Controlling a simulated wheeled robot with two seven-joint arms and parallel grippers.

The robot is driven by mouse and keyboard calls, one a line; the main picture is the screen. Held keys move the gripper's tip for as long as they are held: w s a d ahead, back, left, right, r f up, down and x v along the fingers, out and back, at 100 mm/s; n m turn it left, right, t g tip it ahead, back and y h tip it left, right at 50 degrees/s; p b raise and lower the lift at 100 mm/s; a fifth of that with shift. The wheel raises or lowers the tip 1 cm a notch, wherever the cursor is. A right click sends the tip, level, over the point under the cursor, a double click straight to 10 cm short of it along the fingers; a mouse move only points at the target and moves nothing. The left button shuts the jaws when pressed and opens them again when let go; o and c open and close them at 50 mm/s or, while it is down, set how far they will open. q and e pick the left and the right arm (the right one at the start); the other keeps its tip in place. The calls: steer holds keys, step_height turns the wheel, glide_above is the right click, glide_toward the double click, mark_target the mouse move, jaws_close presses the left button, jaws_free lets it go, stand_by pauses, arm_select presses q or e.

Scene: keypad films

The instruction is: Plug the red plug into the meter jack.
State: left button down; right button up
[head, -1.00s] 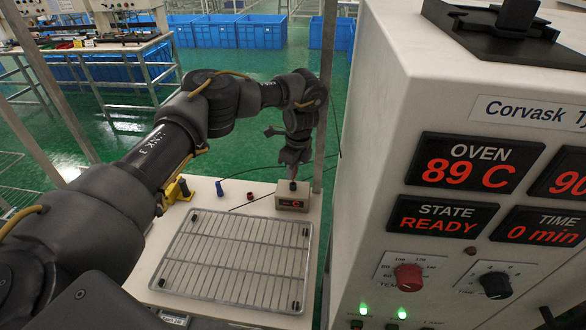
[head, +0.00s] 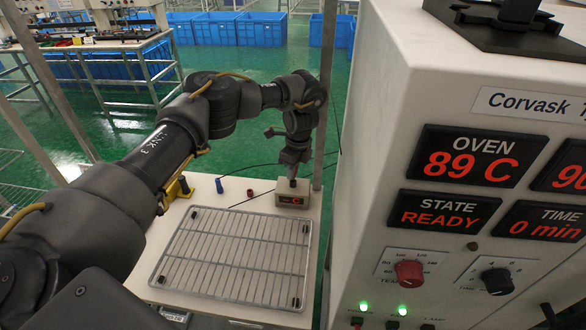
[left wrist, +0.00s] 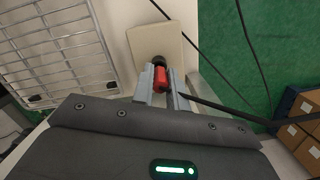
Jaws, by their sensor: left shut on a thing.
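The meter (head: 292,195) is a small beige box with a dark display showing red marks, at the back right of the white table. My left gripper (head: 292,178) points down just above its top. In the left wrist view, the gripper (left wrist: 161,86) is shut on the red plug (left wrist: 160,78), with a finger on each side. The plug's far end meets a dark round jack (left wrist: 157,61) on the meter's top (left wrist: 152,38). I cannot tell how deep the plug sits in it. My right gripper is not in view.
A wire rack (head: 232,258) lies on the table in front of the meter. A blue cylinder (head: 219,186), a small dark red piece (head: 249,193) and a yellow object (head: 174,191) stand behind it. The oven cabinet (head: 400,130) rises close on the right. Black cables trail behind the meter.

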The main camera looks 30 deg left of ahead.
arm_select(q)
steer(key=shift+f, duration=0.75)
steer(key=c, duration=1.3)
jaws_free()
step_height(320, 180, up, 11)
steer(key=d+b, duration=0.1)
steer(key=shift+d+f, duration=0.15)
